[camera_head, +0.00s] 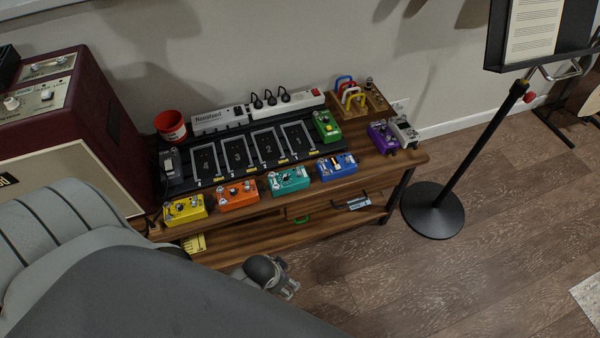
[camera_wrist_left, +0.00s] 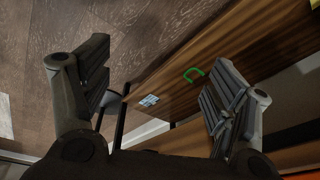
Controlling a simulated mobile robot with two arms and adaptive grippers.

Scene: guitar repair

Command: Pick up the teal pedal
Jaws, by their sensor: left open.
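The teal pedal (camera_head: 288,181) sits on the front edge of the wooden bench top (camera_head: 410,160), between an orange pedal (camera_head: 238,195) and a blue pedal (camera_head: 337,167). My left gripper (camera_head: 285,284) is in front of and below the bench top, apart from the teal pedal, and is partly hidden by my arm. In the left wrist view the left gripper (camera_wrist_left: 162,60) is open, with nothing between its fingers. I cannot make out the teal pedal in that view. My right gripper is not in view.
A yellow pedal (camera_head: 185,210) is at the left front. A black pedalboard (camera_head: 185,186) with numbered slots and a green pedal (camera_head: 327,126) lies behind. A purple pedal (camera_head: 382,137) is at the right. The lower shelf (camera_head: 270,238) holds a green loop (camera_head: 301,219). A music stand (camera_head: 435,208) stands right.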

